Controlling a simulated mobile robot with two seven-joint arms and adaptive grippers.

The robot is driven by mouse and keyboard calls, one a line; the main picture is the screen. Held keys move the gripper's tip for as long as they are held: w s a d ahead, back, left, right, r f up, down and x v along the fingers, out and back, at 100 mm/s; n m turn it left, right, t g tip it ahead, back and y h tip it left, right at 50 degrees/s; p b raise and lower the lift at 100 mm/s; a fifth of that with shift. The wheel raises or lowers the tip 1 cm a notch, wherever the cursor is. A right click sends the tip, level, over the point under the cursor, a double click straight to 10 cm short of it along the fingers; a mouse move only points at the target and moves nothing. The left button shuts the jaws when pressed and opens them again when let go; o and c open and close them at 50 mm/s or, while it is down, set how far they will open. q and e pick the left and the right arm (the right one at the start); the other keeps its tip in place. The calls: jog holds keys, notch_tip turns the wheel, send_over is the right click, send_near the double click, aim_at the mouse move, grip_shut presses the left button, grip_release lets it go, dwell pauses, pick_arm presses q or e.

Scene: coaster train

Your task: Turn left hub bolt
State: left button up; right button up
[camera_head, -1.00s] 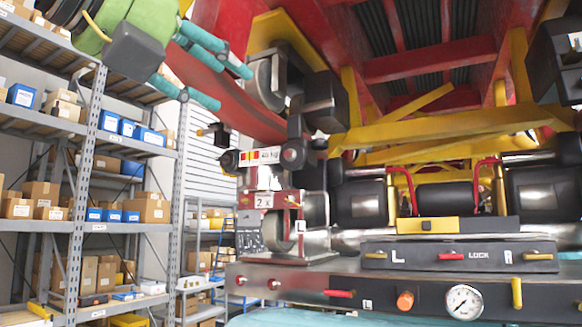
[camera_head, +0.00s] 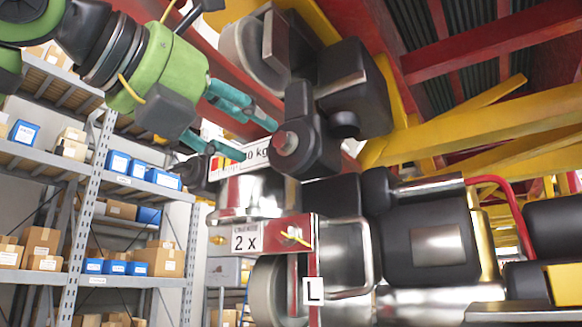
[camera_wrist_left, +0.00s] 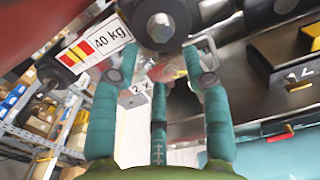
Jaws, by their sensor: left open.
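The black hub (camera_head: 306,150) with a round grey-red bolt head (camera_head: 285,143) stands at the middle of the head view, below a large grey wheel. An "L" tag (camera_head: 313,291) is on the red bracket lower down. My left gripper (camera_head: 258,140), green with teal fingers, is open at the left of the hub, its fingertips close to the bolt. In the left wrist view, the bolt head (camera_wrist_left: 160,28) shows at the top centre, ahead of the open, empty fingers (camera_wrist_left: 158,72). I cannot tell if they touch the hub. My right gripper is not in view.
A bar with a "40 kg" label (camera_wrist_left: 100,40) runs left from the hub, close to the fingers. A red bracket marked "2 x" (camera_head: 300,232) and a grey wheel (camera_head: 265,290) lie below. Shelves with boxes (camera_head: 85,200) stand at the left. Yellow and red beams crowd the upper right.

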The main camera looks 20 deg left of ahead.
aim_at(280, 144)
pick_arm(q)
jog(key=shift+w+d+r+p, duration=0.25)
jog(key=shift+w+d+p, duration=0.2)
jog(key=shift+w+p, duration=0.2)
jog(key=shift+w+d+r+p, duration=0.2)
jog(key=shift+w+d+p, duration=0.3)
jog(key=shift+w, duration=0.1)
jog(key=shift+p+x, duration=0.3)
jog(key=shift+x, duration=0.9)
jog(key=shift+w+a+f, duration=0.1)
jog(key=shift+w+f, duration=0.05)
jog(key=shift+f, duration=0.1)
jog(key=c, duration=0.9)
jog(key=shift+f, duration=0.1)
grip_shut()
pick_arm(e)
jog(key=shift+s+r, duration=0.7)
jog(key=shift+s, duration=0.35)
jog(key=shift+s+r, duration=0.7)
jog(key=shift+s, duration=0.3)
